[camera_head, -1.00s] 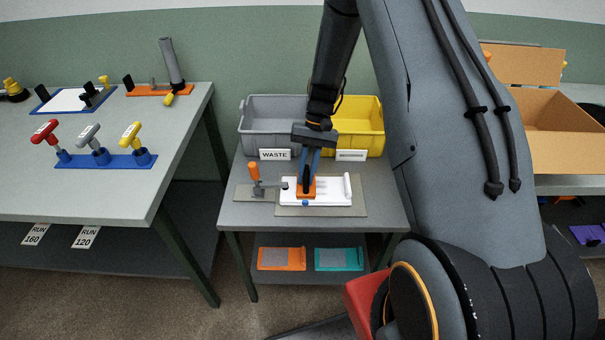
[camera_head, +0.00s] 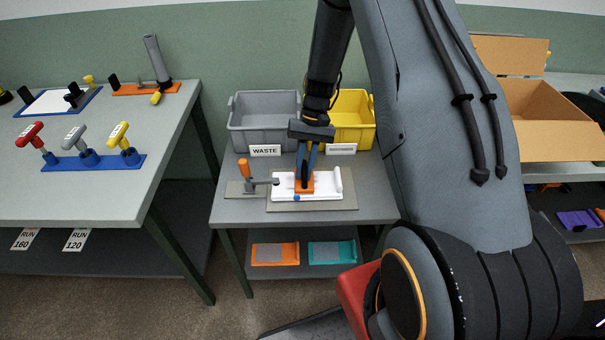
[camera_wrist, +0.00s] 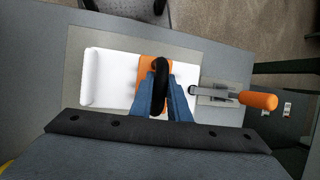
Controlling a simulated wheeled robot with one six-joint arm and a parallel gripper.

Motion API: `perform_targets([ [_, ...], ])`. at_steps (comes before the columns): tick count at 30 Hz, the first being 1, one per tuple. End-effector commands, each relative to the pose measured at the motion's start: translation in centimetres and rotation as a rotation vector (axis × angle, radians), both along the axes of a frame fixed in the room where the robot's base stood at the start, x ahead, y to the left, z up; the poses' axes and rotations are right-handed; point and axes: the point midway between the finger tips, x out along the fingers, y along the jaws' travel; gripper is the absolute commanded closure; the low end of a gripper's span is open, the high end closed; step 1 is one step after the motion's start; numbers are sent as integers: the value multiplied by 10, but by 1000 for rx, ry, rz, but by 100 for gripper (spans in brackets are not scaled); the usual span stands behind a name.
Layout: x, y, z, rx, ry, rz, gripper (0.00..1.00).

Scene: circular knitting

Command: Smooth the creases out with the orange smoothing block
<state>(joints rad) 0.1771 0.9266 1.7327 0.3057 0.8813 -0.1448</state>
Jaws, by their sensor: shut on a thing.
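The orange smoothing block (camera_head: 304,187) rests on the white cloth (camera_head: 325,187), near its middle. My gripper (camera_head: 306,172) is shut on the block's black handle, which also shows between the blue fingers in the wrist view (camera_wrist: 160,88). In the wrist view the block's orange base (camera_wrist: 150,68) lies across the cloth (camera_wrist: 110,85). The cloth has a rolled or raised end (camera_wrist: 90,77) away from the clamp. A toggle clamp with an orange handle (camera_wrist: 258,101) stands at the cloth's other end. Creases are too small to tell, and my fingers hide part of the cloth.
A grey WASTE bin (camera_head: 262,122) and a yellow bin (camera_head: 352,118) stand behind the work mat (camera_head: 335,205). An orange tool (camera_head: 275,254) and a teal tool (camera_head: 332,252) lie on the shelf below. The table's front strip is clear.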

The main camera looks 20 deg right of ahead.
Motion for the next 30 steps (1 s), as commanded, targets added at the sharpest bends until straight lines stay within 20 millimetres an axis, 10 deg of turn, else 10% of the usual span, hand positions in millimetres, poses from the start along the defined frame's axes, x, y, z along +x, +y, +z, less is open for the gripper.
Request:
perform_targets([
  [4, -1, 0, -1, 0, 3, 0, 100],
  [6, -1, -1, -1, 0, 2, -1, 77],
  [30, 0, 0, 8, 0, 0, 1, 77],
])
